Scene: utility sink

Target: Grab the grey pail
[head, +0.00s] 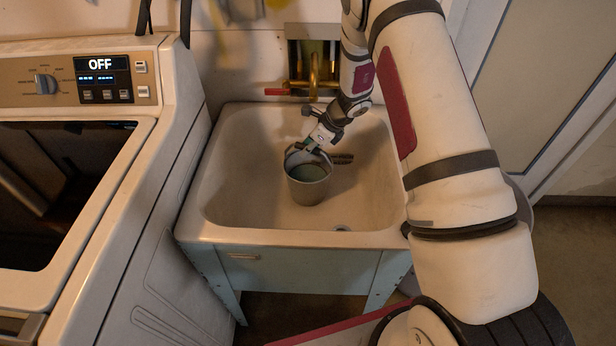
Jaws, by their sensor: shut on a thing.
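The grey pail (309,188) is upright inside the sink basin, near its middle, with its open top facing up. My gripper (308,150) reaches down from the upper right and is shut on the pail at its far rim. The fingertips are small and partly hidden at the rim. I cannot tell whether the pail's base touches the basin floor.
The white utility sink (222,222) stands on blue legs, with a brass faucet (314,75) and a red handle behind it. A washing machine (165,200) with an OFF display stands close at the left. A door (545,80) is at the right. The basin around the pail is mostly clear.

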